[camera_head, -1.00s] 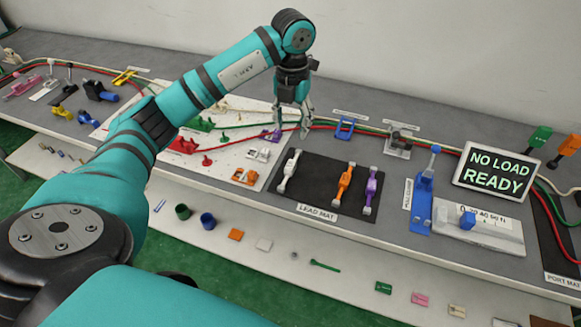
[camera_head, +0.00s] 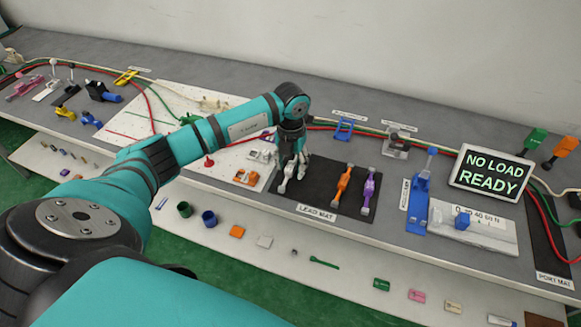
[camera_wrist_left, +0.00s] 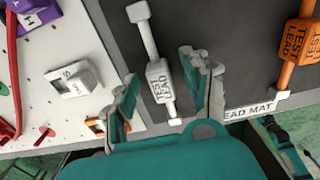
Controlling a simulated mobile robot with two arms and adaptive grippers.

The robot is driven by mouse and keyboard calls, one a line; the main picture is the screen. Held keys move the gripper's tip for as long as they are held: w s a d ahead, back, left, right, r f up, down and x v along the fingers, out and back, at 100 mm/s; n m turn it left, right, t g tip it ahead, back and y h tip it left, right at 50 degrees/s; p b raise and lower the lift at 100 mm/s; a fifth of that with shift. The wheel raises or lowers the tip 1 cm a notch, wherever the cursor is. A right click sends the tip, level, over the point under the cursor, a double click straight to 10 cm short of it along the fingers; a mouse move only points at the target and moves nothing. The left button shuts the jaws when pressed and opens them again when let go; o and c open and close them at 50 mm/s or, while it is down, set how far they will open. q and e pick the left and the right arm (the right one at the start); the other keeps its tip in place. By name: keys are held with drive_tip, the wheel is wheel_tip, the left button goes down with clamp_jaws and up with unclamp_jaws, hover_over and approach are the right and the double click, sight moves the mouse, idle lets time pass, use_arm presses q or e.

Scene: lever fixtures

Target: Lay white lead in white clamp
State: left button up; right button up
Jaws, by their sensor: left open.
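The white test lead (camera_wrist_left: 158,78) lies on the dark lead mat (camera_wrist_left: 215,30), running up from between my left gripper's fingers in the left wrist view. In the head view it is mostly hidden behind my left gripper (camera_head: 292,180). My left gripper (camera_wrist_left: 163,95) is open, its fingers on either side of the lead and apart from it. A white clamp (camera_wrist_left: 75,78) sits on the white board left of the mat; it also shows in the head view (camera_head: 263,153). My right gripper is not in view.
An orange lead (camera_head: 343,186) and a purple lead (camera_head: 369,193) lie right of the white one. An orange clamp (camera_head: 246,177) and a purple clamp (camera_wrist_left: 38,12) are on the white board. A blue fixture (camera_head: 419,195) and the NO LOAD READY sign (camera_head: 492,172) stand further right.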

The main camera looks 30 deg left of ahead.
use_arm(q)
clamp_jaws()
idle(0.3)
